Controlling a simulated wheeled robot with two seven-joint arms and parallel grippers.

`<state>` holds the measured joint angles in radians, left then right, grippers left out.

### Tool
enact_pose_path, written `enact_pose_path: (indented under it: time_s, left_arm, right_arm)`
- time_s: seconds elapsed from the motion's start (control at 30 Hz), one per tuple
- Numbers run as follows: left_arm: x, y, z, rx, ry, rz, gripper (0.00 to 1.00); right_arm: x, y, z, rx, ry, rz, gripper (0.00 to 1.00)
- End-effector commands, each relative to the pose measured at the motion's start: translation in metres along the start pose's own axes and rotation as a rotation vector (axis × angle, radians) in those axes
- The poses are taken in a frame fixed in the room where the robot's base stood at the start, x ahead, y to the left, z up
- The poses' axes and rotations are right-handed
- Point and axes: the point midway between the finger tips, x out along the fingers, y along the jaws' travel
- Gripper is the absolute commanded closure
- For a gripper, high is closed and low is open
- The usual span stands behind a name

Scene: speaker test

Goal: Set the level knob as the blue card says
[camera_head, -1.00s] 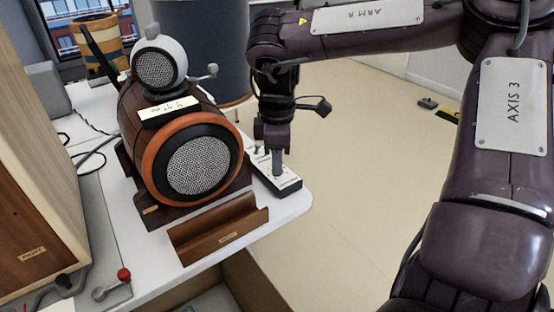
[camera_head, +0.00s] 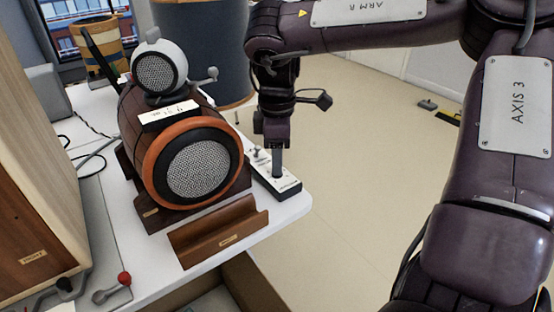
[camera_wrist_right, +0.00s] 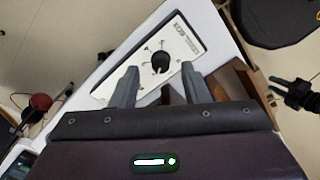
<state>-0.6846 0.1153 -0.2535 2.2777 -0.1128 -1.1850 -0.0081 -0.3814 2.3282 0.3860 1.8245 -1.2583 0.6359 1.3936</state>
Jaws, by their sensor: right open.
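The level knob (camera_wrist_right: 160,62) is a small black round knob on a white panel box (camera_wrist_right: 182,42) with dark marks around it. In the head view this box (camera_head: 289,187) lies on the white table's right edge, beside the speaker. My right gripper (camera_wrist_right: 160,80) is open, with one grey finger on each side of the knob; I cannot tell whether they touch it. In the head view my right gripper (camera_head: 278,165) points down over the box and hides the knob. My left gripper does not show. I cannot make out a blue card clearly.
The brown round speaker (camera_head: 198,170) with a white ball unit (camera_head: 155,72) stands close left of the box. A wooden cradle (camera_head: 220,232) lies in front. A red-knobbed lever (camera_head: 123,278) and a wooden cabinet (camera_head: 35,220) are at left. Floor is open at right.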

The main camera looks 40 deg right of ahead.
Motion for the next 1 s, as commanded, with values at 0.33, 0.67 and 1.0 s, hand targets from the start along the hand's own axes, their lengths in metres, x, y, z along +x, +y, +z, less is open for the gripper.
enact_pose_path:
  time_s: [0.33,0.67,1.0]
  left_arm:
    - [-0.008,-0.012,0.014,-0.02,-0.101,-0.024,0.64]
    - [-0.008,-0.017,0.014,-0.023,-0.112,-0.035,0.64]
    - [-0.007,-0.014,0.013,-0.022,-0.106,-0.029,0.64]
  right_arm:
    - [-0.054,0.0,0.0,0.0,0.0,0.002,0.58]
    - [-0.058,0.0,0.0,0.0,0.001,0.001,0.58]
    - [-0.058,0.0,0.0,0.0,0.001,0.0,0.58]
